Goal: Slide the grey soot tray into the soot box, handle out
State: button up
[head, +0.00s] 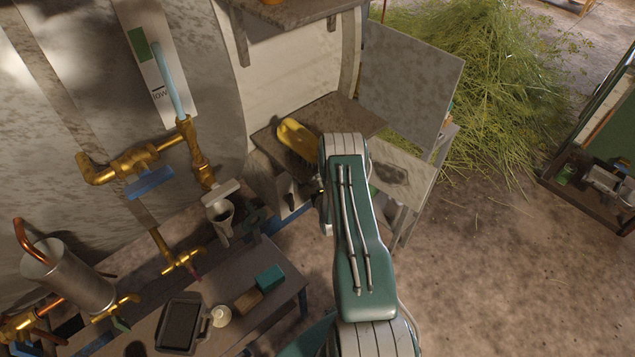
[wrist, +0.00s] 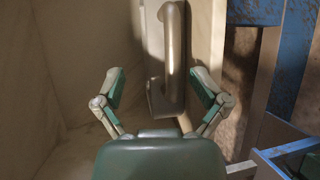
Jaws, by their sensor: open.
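In the wrist view my gripper (wrist: 158,77) is open, with one finger on each side. A rounded metal bar handle (wrist: 174,50) stands upright ahead, nearer the right finger, on a narrow pale grey front (wrist: 154,35). The fingers do not close on it. I cannot tell whether this front belongs to the soot tray or the soot box. In the head view my arm reaches toward the pale cabinet under a small shelf (head: 336,108) and hides my gripper.
An upright grey panel (head: 410,80) stands behind the arm. Bare ground lies right.

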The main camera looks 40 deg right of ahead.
jog(key=s+d, duration=0.1)
jog(key=s, duration=1.2)
jog(key=shift+s+r, duration=0.2)
jog(key=shift+s, duration=0.05)
dwell(0.6)
dwell(0.4)
